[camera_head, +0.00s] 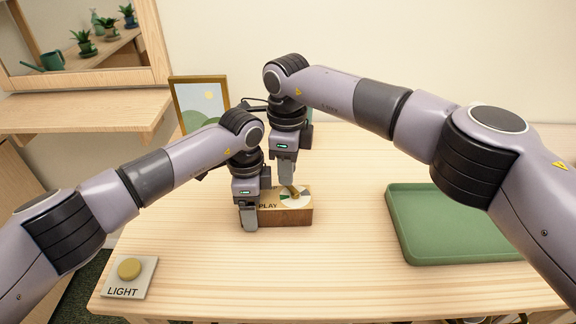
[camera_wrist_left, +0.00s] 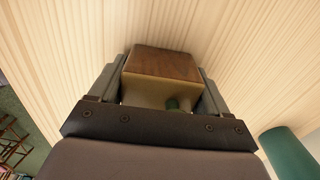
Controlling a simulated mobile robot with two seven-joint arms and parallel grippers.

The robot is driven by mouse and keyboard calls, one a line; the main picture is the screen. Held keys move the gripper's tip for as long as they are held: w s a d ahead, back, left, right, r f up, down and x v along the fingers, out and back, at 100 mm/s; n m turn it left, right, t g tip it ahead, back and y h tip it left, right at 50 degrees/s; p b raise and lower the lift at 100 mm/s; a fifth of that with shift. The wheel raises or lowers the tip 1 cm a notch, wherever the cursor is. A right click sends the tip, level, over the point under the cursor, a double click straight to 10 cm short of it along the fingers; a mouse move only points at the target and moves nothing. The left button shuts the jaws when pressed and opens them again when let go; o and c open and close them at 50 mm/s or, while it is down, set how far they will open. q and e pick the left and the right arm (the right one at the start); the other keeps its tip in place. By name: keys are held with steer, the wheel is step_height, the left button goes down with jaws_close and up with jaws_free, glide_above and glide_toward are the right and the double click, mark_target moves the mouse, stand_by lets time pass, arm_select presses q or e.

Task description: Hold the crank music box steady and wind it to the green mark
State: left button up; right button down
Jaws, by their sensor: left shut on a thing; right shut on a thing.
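The music box (camera_head: 297,215) is a small wooden block on the table, with the word PLAY and a white disc with a green part on its top. My left gripper (camera_head: 249,216) is shut on the left end of the box. In the left wrist view, the brown wooden side of the box (camera_wrist_left: 161,64) sits between the fingers of my left gripper (camera_wrist_left: 155,85). My right gripper (camera_head: 288,180) points down above the disc, shut on the crank (camera_head: 294,190), of which only a small brassy part shows. The gripper hides part of the disc, so I cannot tell how the crank stands against the green mark.
A green tray (camera_head: 398,246) lies at the right. A LIGHT button (camera_head: 129,270) is at the front left corner. A picture frame (camera_head: 187,82) stands behind my arms, and a mirror (camera_head: 60,79) is at the back left. The table front is clear.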

stand_by(0.3)
steer(key=c, duration=0.9)
jaws_free()
steer(key=shift+r, duration=0.1)
step_height(320, 180, up, 12)
steer(key=shift+f, duration=0.1)
steer(key=shift+c, duration=0.4)
